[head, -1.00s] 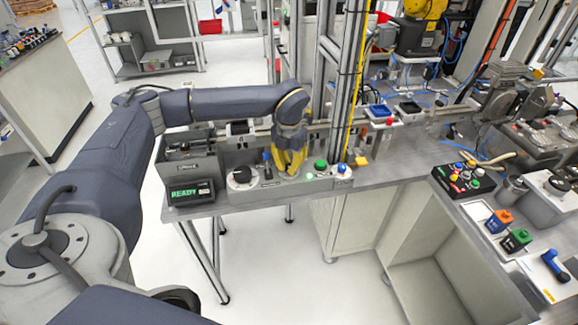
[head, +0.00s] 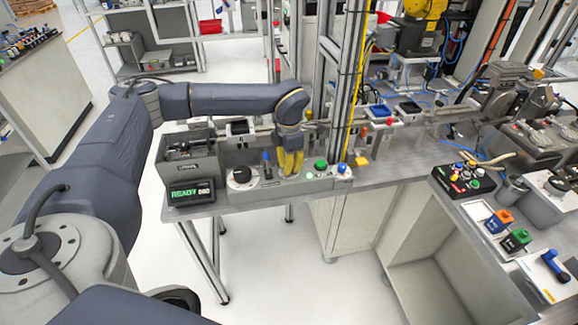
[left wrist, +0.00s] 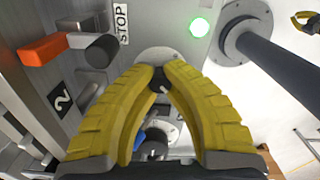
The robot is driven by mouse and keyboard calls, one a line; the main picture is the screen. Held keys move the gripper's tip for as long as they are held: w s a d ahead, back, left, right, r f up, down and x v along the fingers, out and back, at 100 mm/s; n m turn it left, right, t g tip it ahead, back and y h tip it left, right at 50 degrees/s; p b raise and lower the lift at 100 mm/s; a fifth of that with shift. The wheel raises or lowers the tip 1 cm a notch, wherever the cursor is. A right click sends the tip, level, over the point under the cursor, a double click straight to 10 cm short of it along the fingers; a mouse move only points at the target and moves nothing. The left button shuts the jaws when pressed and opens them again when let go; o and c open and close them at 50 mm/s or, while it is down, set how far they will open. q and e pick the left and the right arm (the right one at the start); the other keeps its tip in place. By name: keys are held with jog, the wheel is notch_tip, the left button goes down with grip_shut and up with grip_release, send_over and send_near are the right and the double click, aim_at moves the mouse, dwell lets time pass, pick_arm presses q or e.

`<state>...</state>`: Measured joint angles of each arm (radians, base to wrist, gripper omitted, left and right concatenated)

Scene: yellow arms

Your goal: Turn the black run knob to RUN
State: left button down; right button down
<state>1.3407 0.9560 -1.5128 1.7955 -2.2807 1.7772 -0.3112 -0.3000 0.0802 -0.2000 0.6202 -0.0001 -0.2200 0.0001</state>
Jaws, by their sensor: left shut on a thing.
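My left gripper (head: 290,163) points down over the grey control panel (head: 262,186) on the bench. In the left wrist view its yellow fingertips (left wrist: 162,76) are shut on a small black knob (left wrist: 160,84) on a round pale plate (left wrist: 158,56). The fingers hide much of the knob, and no RUN mark is legible. A STOP label (left wrist: 122,22) and a lit green lamp (left wrist: 198,27) are near the plate. A small yellow and black thing (left wrist: 304,20) at the top right corner may be my right gripper; its state is unclear.
A display (head: 190,192) reads READY. A metal post (head: 329,100) stands close behind.

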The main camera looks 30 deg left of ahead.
pick_arm(q)
jog(key=shift+w+r, duration=0.1)
dwell(0.3)
jog(key=c, duration=1.2)
grip_release()
notch_tip(320, 180, up, 12)
jog(key=shift+d, duration=0.1)
